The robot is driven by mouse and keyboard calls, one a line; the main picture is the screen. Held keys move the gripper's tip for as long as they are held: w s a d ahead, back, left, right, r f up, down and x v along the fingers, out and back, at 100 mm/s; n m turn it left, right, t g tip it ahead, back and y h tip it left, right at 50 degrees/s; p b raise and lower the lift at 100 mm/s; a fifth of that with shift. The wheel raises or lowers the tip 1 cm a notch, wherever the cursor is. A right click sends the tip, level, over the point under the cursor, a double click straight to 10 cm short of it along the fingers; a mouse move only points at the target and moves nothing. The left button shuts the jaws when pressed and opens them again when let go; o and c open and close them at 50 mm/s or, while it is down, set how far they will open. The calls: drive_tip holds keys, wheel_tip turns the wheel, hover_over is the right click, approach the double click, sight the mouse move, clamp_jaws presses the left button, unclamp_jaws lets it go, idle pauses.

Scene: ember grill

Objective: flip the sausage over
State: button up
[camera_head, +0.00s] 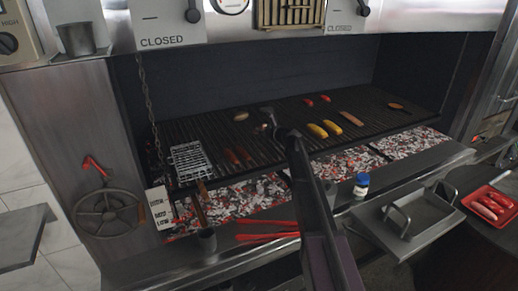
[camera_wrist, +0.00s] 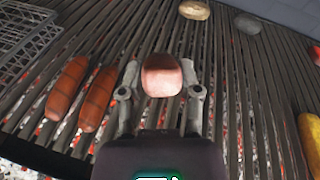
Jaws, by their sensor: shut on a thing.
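In the head view my gripper (camera_head: 268,122) is over the middle of the grill grate (camera_head: 285,150), and the held sausage is mostly hidden there. Two browned sausages with dark marks (camera_wrist: 67,90) (camera_wrist: 98,98) lie side by side on the bars, left of my gripper. They also show in the head view (camera_head: 232,157). Another sausage (camera_head: 351,118) lies further right. I cannot tell whether the held sausage touches the bars.
A wire basket (camera_head: 190,160) stands left on the grate. Yellow corn (camera_head: 318,131) and red peppers (camera_head: 309,102) lie right of my gripper. A pale round piece (camera_wrist: 194,10) lies beyond it. In front are red tongs (camera_head: 268,236), a blue-lidded jar (camera_head: 361,188) and a red tray (camera_head: 473,200) of sausages.

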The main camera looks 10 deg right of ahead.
drive_tip(key=shift+a+r+m+h+p, duration=0.1)
drive_tip(key=shift+m+h+p, duration=0.15)
drive_tip(key=shift+m+h, duration=0.55)
drive_tip(key=shift+r+m+h+p, duration=0.1)
drive_tip(key=shift+m+h+p, duration=0.2)
drive_tip(key=shift+m, duration=0.9)
drive_tip(key=f+b, duration=0.1)
drive_tip(key=w+f+b, duration=0.1)
drive_tip(key=f+b, duration=0.2)
drive_tip(key=shift+w+a+f, duration=0.1)
drive_tip(key=shift+w+a, duration=0.2)
drive_tip(key=shift+w, duration=0.05)
drive_tip(key=shift+f+b, duration=0.8)
drive_tip(key=shift+b, duration=0.1)
drive_tip(key=o, duration=0.7)
drive_tip(key=o, duration=0.5)
drive_tip(key=shift+o, duration=0.2)
